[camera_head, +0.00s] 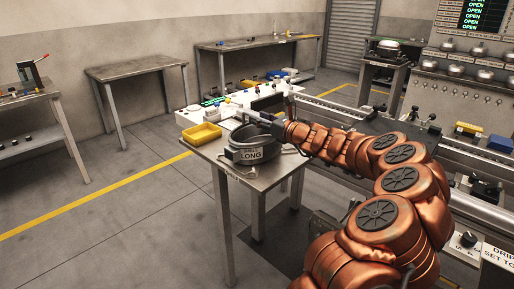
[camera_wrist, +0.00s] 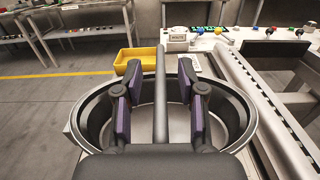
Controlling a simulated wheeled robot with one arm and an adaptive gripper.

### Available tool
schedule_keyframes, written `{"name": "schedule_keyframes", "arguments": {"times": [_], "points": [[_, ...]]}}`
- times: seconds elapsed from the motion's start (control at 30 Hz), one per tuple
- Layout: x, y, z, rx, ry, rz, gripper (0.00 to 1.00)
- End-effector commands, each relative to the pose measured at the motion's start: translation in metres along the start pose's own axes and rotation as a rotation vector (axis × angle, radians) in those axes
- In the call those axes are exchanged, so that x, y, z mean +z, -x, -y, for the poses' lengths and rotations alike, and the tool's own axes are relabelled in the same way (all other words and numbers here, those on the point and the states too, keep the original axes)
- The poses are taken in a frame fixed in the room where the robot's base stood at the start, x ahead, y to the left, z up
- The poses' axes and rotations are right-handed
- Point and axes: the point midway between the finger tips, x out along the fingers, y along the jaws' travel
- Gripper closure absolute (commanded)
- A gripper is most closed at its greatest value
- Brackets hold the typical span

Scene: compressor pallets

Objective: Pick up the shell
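The shell is a round, open-topped grey metal part (camera_head: 252,153) with a "LONG" label on its side. It stands on the small metal table in the head view. In the wrist view its wide rim (camera_wrist: 242,118) rings my gripper (camera_wrist: 160,78). There, the dark fingers with purple pads are spread apart, over or inside the shell's opening; their depth is unclear. A dark bar runs between them, and I cannot tell what it belongs to. In the head view my gripper (camera_head: 252,118) is dark and small above the shell. Contact with the shell cannot be made out.
A rail conveyor (camera_wrist: 262,105) runs along the right. Floor to the left is clear.

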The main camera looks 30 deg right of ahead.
Motion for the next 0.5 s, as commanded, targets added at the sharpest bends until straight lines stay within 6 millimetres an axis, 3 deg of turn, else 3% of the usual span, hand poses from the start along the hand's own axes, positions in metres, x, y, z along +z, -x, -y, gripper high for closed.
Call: {"name": "schedule_keyframes", "arguments": {"times": [0.07,0.37,0.5], "points": [[0.0,0.0002,0.0002,0.0,0.0,0.0,0.67],[-0.0002,0.0004,0.0004,-0.001,0.0,0.0,0.99],[-0.0003,0.0004,0.0004,-0.001,0.0,-0.001,1.0]]}}
